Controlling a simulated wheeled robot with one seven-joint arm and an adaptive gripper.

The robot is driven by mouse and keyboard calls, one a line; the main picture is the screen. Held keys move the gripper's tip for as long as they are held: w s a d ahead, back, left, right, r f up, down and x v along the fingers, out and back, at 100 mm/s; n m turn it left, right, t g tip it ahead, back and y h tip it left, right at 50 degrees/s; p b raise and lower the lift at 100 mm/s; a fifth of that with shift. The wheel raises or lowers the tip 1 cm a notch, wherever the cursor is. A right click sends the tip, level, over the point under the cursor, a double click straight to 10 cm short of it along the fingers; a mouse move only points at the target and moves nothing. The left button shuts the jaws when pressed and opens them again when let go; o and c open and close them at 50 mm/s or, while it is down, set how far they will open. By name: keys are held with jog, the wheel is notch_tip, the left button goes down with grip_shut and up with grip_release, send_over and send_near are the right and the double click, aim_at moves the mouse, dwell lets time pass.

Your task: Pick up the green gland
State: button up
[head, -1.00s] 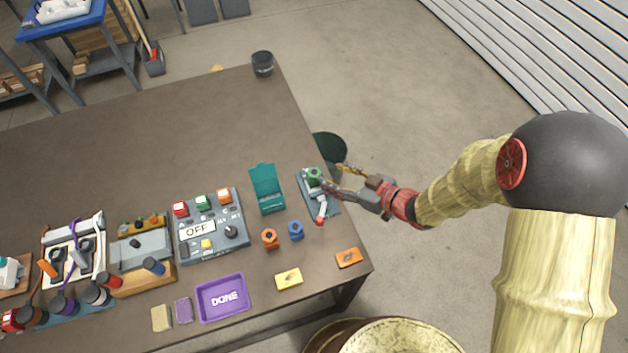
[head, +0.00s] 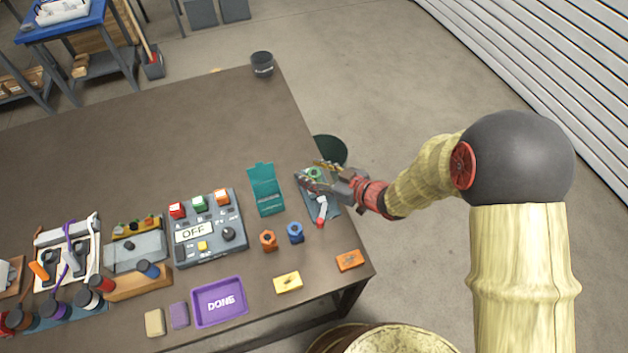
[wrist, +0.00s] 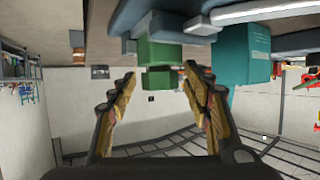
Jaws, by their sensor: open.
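The green gland (head: 314,174) sits on a small grey-blue fixture (head: 333,210) at the table's right edge. In the wrist view the gland (wrist: 160,52) shows as a green block with a second green part below it, between my two fingertips. My gripper (head: 311,171) is open, with one finger on each side of the gland. In the wrist view my gripper (wrist: 160,73) has a visible gap on both sides of the green part. The fingers partly cover the gland in the head view.
A teal holder (head: 266,190) stands just left of the fixture. Orange (head: 268,240) and blue (head: 295,232) fittings lie in front. A white lever with a red tip (head: 321,212) is on the fixture. The grey OFF panel (head: 208,232) and purple DONE tray (head: 219,302) are farther left.

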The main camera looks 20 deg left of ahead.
jog(key=shift+c, duration=1.1)
grip_shut()
